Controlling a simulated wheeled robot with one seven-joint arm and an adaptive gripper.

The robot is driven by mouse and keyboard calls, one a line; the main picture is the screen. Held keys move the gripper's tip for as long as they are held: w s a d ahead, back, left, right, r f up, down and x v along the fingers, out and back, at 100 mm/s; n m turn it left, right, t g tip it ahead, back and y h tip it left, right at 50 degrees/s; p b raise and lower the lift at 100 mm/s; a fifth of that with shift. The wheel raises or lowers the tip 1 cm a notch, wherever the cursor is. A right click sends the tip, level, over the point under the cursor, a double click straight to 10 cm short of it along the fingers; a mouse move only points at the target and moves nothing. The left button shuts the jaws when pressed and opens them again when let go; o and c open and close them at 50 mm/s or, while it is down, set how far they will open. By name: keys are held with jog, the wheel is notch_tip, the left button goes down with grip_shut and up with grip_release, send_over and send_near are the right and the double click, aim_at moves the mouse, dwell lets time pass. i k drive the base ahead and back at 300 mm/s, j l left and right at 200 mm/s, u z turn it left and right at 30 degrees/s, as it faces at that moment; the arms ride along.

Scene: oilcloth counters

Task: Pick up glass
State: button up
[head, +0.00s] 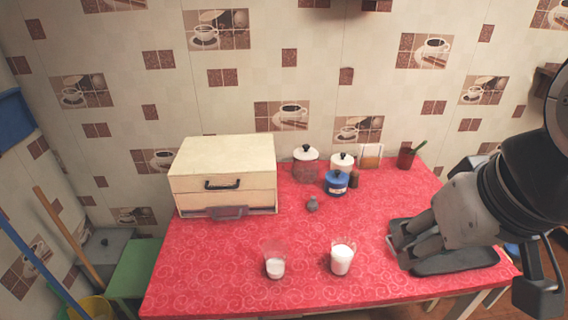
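Two clear glasses stand upright on the red table. The left glass (274,262) has a little white content at its bottom. The right glass (342,259) is fuller, with white content up to near its rim. My gripper (399,246) is at the right, to the right of the fuller glass and apart from it. Nothing shows held in it. Its fingers point left and down, seen at an angle, and their opening is not clear.
The red patterned table (210,265) has free room left of the glasses. Behind them are a small grey item (312,204), a blue jar (337,183), white-lidded jars, a plant pot (406,158) and a cream bread box (222,178). A dark flat shape (465,262) lies beneath my gripper.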

aim_at(340, 266)
jog(key=j+z, duration=0.2)
jog(key=z, duration=0.9)
jog(key=k+j+z, duration=0.85)
jog(key=z, duration=0.2)
jog(key=k+j, duration=0.1)
jog(key=k, duration=0.3)
jog(key=k+j, duration=0.1)
jog(key=k, duration=0.25)
